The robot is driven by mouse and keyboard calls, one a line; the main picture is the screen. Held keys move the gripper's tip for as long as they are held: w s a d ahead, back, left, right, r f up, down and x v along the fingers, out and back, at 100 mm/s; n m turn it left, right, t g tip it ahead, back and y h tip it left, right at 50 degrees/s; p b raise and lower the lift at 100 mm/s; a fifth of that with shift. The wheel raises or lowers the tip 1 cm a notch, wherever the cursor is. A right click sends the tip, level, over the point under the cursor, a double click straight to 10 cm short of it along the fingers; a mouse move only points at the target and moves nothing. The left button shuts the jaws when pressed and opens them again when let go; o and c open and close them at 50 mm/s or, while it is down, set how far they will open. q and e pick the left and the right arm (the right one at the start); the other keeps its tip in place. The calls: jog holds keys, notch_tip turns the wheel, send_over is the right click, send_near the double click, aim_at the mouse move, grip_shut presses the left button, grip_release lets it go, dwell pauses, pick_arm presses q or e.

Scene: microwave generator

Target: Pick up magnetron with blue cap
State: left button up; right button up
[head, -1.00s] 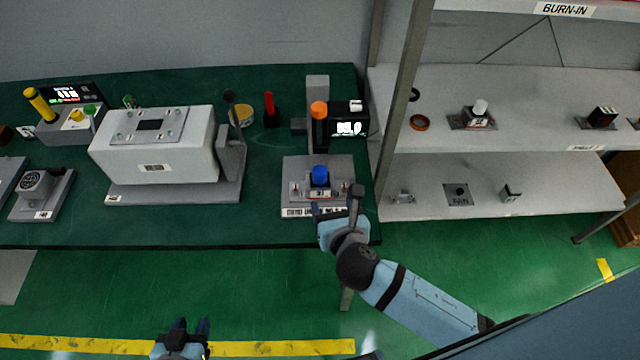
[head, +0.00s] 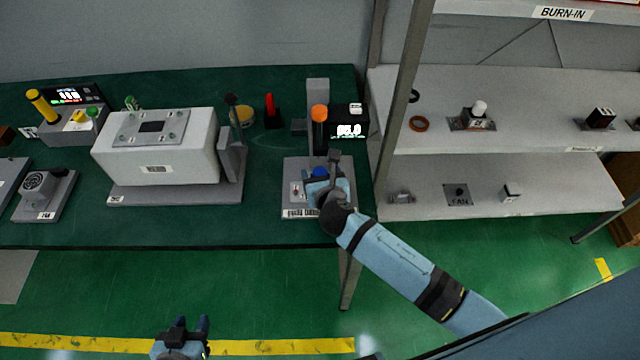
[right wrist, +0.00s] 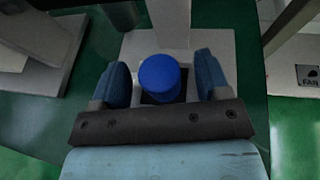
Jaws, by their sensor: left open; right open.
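The magnetron with the blue cap (right wrist: 160,77) stands on a grey fixture plate at the right end of the green bench. In the right wrist view its round blue cap lies between the two open fingers of my right gripper (right wrist: 160,82), with a gap on each side. In the head view the blue cap (head: 320,173) is partly hidden by my right gripper (head: 322,174), which is over the fixture plate (head: 291,171). My left gripper (head: 188,328) is open and empty, low in the picture over the floor, away from the bench.
An orange-topped black post (head: 320,113) and a display box (head: 348,121) stand behind the fixture. A large white box machine (head: 155,165) is to the left. A shelf post (head: 402,90) and shelf unit (head: 560,170) stand close on the right.

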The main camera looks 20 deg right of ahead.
jog(key=shift+w+f, duration=0.15)
jog(key=shift+w, duration=0.15)
grip_shut()
dwell(0.3)
